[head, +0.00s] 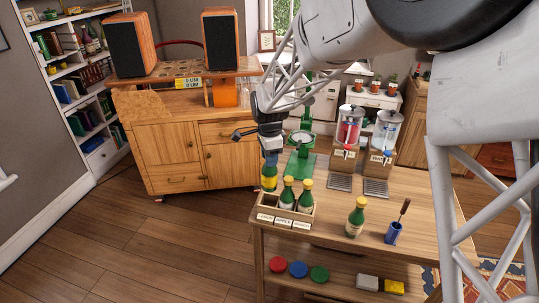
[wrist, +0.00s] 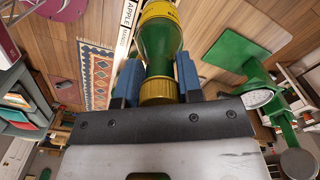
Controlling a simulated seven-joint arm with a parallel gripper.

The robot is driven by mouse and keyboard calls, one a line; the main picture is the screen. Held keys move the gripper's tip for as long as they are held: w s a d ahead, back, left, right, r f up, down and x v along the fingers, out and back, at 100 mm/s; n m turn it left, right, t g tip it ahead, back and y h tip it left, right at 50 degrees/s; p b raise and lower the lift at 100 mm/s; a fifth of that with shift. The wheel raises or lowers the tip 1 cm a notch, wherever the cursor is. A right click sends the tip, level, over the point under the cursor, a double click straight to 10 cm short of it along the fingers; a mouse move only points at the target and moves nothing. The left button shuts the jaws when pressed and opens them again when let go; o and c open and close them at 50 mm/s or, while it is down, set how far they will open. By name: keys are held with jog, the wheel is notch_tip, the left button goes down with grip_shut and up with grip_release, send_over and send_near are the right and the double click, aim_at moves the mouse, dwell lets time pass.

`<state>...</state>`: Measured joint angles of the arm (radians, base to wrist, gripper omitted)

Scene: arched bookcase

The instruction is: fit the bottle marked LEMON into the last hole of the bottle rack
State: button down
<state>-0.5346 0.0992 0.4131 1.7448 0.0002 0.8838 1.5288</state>
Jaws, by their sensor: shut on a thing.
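My gripper (wrist: 160,80) is shut on the neck of a green bottle with a yellow label (wrist: 158,14), its gold cap toward the gripper. In the head view this bottle (head: 269,178) hangs roughly upright at the left end of the bottle rack (head: 309,218); its print is too small to read. I cannot tell whether its base is above the rack or just inside it. Two green bottles with yellow caps, one in the middle (head: 287,193) and one on the right (head: 305,195), stand in the rack. The rack's front cards seem to read LEMON, APPLE and MANGO from the left.
Another green bottle (head: 355,219) stands right of the rack, near a blue cup (head: 393,233) with a brush. A green press (head: 303,140) and two drink dispensers (head: 349,130) stand behind. Discs and a sponge (head: 368,283) lie on the lower shelf. The table's left edge is close to the rack.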

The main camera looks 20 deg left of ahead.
aim_at(269, 181)
jog(key=shift+f, duration=5.2)
dwell(0.7)
jog(key=c, duration=0.7)
grip_release()
jog(key=shift+r, duration=3.85)
